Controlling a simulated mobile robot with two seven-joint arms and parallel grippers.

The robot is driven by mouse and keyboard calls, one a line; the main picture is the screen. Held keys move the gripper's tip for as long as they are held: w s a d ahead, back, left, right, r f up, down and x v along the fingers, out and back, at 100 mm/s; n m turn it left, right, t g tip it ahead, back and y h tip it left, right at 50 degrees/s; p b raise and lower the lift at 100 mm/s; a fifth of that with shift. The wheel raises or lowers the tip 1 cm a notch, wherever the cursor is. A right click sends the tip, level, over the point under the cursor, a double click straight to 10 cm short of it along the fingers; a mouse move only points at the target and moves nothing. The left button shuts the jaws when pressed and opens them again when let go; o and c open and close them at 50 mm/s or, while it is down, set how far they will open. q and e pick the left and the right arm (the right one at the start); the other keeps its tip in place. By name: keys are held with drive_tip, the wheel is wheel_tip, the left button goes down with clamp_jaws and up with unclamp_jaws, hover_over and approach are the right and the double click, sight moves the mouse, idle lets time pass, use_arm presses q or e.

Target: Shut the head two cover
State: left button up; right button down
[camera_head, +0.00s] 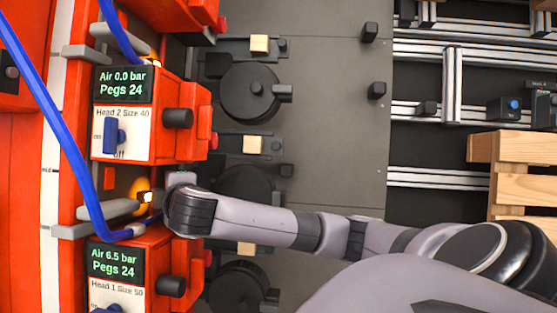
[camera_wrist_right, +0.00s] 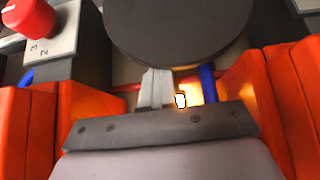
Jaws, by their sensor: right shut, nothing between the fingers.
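Head two is the red unit (camera_head: 181,95) whose plate reads "Head 2 Size 40", at the left in the head view. Its display reads Air 0.0 bar, Pegs 24, and a blue switch (camera_head: 110,134) sits on the plate. I cannot tell for certain which part is its cover. My right gripper (camera_head: 181,180) is shut and empty, in the gap between the head two and head one units, close to head two's lower edge. In the wrist view a large dark disc (camera_wrist_right: 180,30) fills the top, beyond the gripper. My left gripper is not in view.
Head one's red unit (camera_head: 150,255) stands just below my right wrist, its display reading 6.5 bar. A blue hose (camera_head: 62,130) runs down the left. A grey bar (camera_head: 100,212) and a glowing orange part (camera_head: 140,187) lie beside the gripper.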

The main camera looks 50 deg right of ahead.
drive_tip(key=shift+g+h, duration=0.3)
drive_tip(key=shift+s+d+f, duration=0.25)
drive_tip(key=shift+s+d, duration=0.65)
drive_tip(key=shift+s, duration=0.1)
drive_tip(key=shift+s+d+f, duration=0.2)
drive_tip(key=shift+s+d, duration=0.65)
drive_tip(key=shift+s, duration=0.1)
drive_tip(key=shift+s+d+f, duration=0.15)
drive_tip(key=shift+s+d, duration=0.5)
drive_tip(key=shift+s, duration=0.1)
drive_tip(key=shift+s+d+f, duration=0.1)
drive_tip(key=shift+s+d, duration=0.55)
drive_tip(key=shift+s, duration=0.05)
